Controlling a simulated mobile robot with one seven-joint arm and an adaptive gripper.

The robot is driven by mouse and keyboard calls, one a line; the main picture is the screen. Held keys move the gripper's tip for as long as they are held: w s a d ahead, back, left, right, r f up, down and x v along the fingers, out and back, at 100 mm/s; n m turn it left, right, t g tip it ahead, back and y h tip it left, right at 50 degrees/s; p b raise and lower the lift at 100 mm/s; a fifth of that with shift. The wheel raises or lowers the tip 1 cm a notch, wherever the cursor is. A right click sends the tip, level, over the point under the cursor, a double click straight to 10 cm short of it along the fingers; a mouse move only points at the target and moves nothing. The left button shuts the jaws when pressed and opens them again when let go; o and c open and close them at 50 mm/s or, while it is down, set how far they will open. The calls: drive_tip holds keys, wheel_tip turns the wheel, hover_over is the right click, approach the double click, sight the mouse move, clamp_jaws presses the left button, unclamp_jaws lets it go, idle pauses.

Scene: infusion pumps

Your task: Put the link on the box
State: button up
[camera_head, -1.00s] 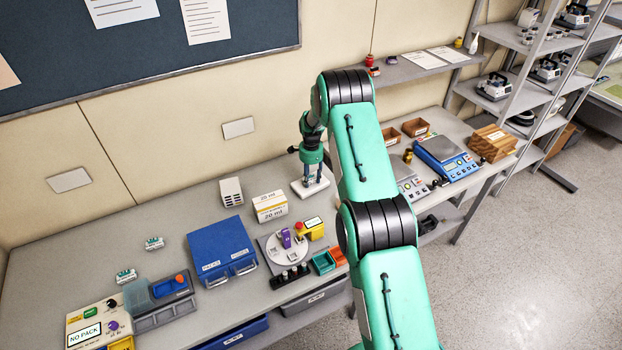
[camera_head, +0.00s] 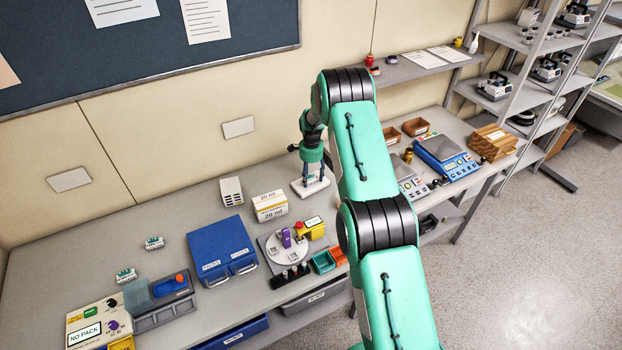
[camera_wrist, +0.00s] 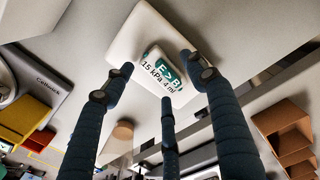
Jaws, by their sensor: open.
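A small white piece with a green and black label reading "E>B 15 kPa 4 ml" (camera_wrist: 162,76) lies on a larger white block (camera_wrist: 130,40) in the wrist view; it may be the link. In the head view the white block (camera_head: 302,193) sits on the bench behind the turntable. My gripper (camera_head: 313,184) points down over it. Its three dark fingers (camera_wrist: 165,82) are open around the labelled piece, with nothing clearly held. A white carton marked "20 ml" (camera_head: 270,206) and a blue case (camera_head: 222,250) stand to the left; which is the box I cannot tell.
A turntable with a purple piece (camera_head: 287,238) and a yellow unit (camera_head: 312,228) stand in front. A white vented block (camera_head: 231,191) is left of the carton. Blue scales (camera_head: 446,159) and brown trays (camera_head: 415,127) are right of my arm. The bench's back left is mostly clear.

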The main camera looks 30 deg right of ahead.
sight(311, 180)
wheel_tip(311, 180, up, 12)
drive_tip(key=shift+f+b, duration=0.25)
drive_tip(key=shift+b, duration=0.15)
drive_tip(key=shift+r, duration=0.1)
idle(0.6)
